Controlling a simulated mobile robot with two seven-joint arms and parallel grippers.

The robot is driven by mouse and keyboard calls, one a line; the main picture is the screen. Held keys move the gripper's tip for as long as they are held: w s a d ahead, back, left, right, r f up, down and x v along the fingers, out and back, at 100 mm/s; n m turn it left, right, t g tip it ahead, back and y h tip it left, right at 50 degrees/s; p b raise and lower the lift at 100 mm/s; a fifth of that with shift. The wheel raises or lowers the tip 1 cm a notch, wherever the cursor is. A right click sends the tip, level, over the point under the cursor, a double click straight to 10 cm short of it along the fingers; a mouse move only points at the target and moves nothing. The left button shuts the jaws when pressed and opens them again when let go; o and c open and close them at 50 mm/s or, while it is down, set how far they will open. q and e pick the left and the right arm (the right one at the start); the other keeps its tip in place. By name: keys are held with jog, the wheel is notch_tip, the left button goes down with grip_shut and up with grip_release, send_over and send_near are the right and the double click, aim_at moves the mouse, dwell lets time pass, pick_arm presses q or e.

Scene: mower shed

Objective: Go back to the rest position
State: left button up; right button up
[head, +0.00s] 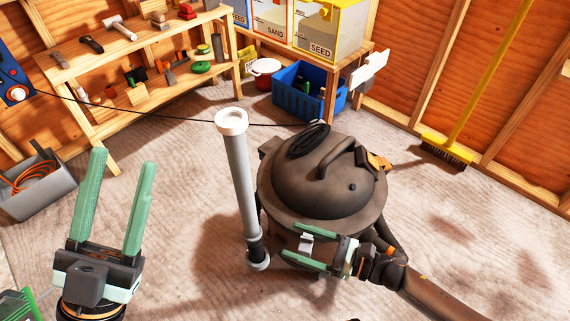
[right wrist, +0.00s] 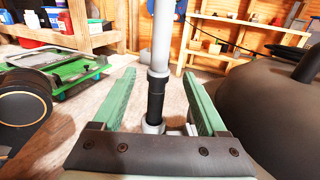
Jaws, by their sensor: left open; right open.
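My left gripper (head: 123,160) is open and empty, raised over the floor at the lower left of the head view. My right gripper (head: 294,245) is open in front of the dark brown domed vacuum canister (head: 320,190), its fingers pointing left. A grey pipe (head: 239,175) with a white ring on top stands upright just left of the canister, beyond the right fingertips. In the right wrist view the pipe (right wrist: 162,50), with its black collar, shows between the two green fingers and apart from both. The canister's side (right wrist: 265,110) fills the right of that view.
A wooden shelf bench (head: 150,93) with tools stands at the back left. A blue crate (head: 292,100) sits below the seed bin (head: 335,35). A yellow broom (head: 445,150) leans at the right. A grey box (head: 40,190) holds orange cable. Open floor lies at the right.

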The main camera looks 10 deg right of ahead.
jog(key=shift+r, duration=0.1)
